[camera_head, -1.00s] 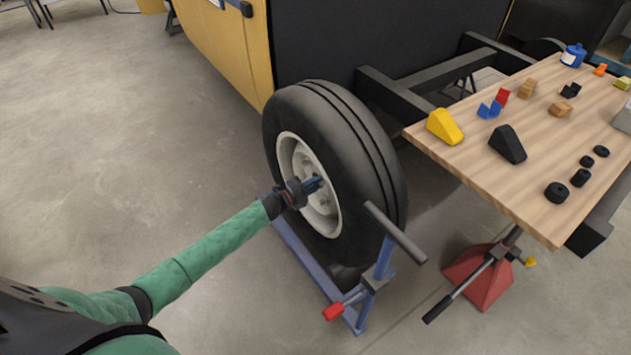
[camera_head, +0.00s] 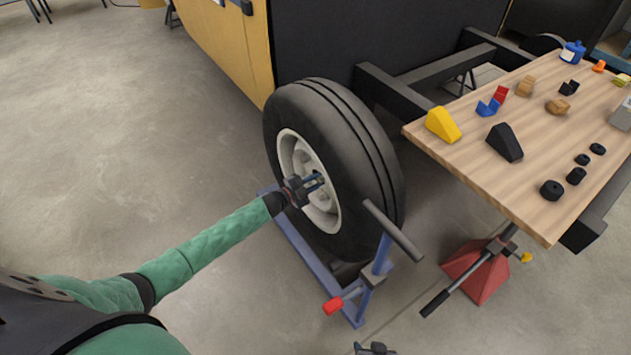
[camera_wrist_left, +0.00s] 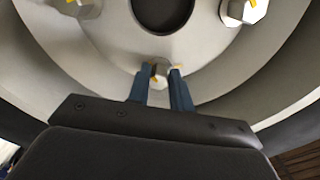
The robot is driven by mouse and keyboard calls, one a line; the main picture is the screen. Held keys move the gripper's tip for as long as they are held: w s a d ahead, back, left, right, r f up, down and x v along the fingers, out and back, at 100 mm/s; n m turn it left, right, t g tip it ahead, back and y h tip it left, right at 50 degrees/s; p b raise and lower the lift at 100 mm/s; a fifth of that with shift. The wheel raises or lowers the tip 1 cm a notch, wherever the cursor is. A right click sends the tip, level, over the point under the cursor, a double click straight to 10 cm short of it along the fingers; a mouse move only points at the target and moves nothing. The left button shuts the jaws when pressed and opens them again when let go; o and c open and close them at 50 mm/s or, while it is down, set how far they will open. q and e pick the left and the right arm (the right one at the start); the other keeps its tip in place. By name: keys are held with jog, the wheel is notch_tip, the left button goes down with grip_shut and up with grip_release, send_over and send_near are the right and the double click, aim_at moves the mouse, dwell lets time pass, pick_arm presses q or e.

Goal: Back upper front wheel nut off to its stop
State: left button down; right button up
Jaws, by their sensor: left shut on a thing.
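The front wheel (camera_head: 345,130) has a black tyre and a pale steel rim, and stands upright in the middle of the head view. My left gripper (camera_head: 316,182) reaches into the rim from the left. In the left wrist view its blue fingers (camera_wrist_left: 160,82) are shut on a silver wheel nut (camera_wrist_left: 161,73) with yellow marks. Two more marked nuts show at the upper left (camera_wrist_left: 80,8) and upper right (camera_wrist_left: 243,10), around a dark centre hole (camera_wrist_left: 163,8). How far the held nut is backed off is unclear. My right gripper (camera_head: 375,348) just shows at the bottom edge, mostly cut off.
A blue wheel stand (camera_head: 378,270) with a bar and red handle is beside the tyre. A wooden table (camera_head: 530,190) with chocks, blocks and black round pieces stands to the right. A red jack stand (camera_head: 478,270) is below it. The floor at left is clear.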

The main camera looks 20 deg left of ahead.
pick_arm(q)
jog(key=shift+a, duration=0.1)
jog(key=c, duration=1.3)
grip_release()
jog(key=shift+o, duration=0.2)
jog(key=shift+s, duration=0.1)
jog(key=v, duration=0.7)
jog(key=shift+s+a+b, duration=0.2)
jog(key=shift+a+b, duration=0.05)
jog(key=shift+b, duration=0.05)
pick_arm(e)
notch_tip(320, 180, down, 2)
jog(key=shift+f, duration=0.25)
jog(key=shift+s, duration=0.1)
